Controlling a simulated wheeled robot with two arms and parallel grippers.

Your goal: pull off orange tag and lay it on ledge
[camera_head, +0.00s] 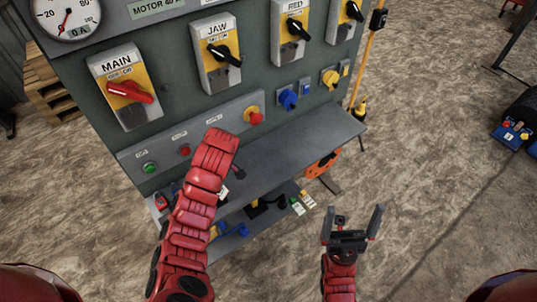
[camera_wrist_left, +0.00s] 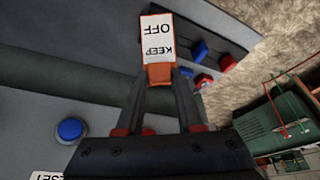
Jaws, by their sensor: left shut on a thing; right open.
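The orange tag (camera_wrist_left: 157,40) shows in the left wrist view, with a white face reading KEEP OFF and an orange edge. My left gripper (camera_wrist_left: 159,78) is shut on its orange end, and the face sticks out beyond the fingertips. The grey ledge (camera_head: 318,135) runs along the panel's lower front, right of that forearm. My right gripper (camera_head: 352,226) is open and empty, over the floor to the right of and below the ledge.
A lower shelf (camera_head: 262,222) holds several small items. The ledge's visible right part is bare.

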